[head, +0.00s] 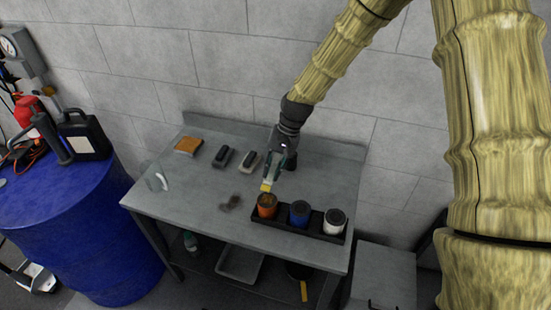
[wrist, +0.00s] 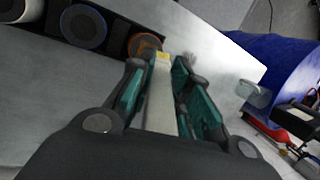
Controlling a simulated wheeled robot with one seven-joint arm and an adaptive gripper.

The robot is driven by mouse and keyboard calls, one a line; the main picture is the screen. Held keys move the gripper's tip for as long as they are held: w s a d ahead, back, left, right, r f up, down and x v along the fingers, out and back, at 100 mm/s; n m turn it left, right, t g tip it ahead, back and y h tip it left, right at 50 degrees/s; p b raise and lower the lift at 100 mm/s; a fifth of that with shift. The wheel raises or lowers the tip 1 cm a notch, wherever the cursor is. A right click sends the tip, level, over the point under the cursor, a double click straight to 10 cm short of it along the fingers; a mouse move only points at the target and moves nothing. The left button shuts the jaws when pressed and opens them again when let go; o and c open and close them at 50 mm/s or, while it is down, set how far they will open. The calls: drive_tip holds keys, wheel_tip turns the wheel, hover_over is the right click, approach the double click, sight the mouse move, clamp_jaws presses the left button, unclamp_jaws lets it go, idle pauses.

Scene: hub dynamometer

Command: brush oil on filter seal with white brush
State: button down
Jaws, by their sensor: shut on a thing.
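My gripper (head: 275,168) is shut on the white brush (wrist: 160,105), whose pale handle runs between the teal fingers in the wrist view. Its yellow tip (head: 266,186) points down at the orange filter (head: 267,206). The tip is at or just above the filter's top; I cannot tell whether it touches. The orange filter (wrist: 145,45) also shows just left of the tip in the wrist view. A blue filter (head: 299,214) and a white filter (head: 334,222) stand beside it in a black tray (head: 284,228). Oil on the seal cannot be made out.
The grey bench (head: 200,199) also holds an orange-topped block (head: 188,146), two dark handled blocks (head: 223,157) (head: 248,161), a dark patch (head: 231,203) and a small clear item (head: 157,181). The bench's left front is mostly clear.

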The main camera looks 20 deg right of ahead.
sight(274, 163)
drive_tip(key=r+p, duration=0.1)
drive_tip(key=r, duration=0.2)
drive_tip(key=shift+s, duration=0.2)
drive_tip(key=shift+s+r, duration=0.2)
drive_tip(key=shift+s, duration=0.05)
drive_tip(key=shift+w+f, duration=0.1)
drive_tip(key=shift+f, duration=0.05)
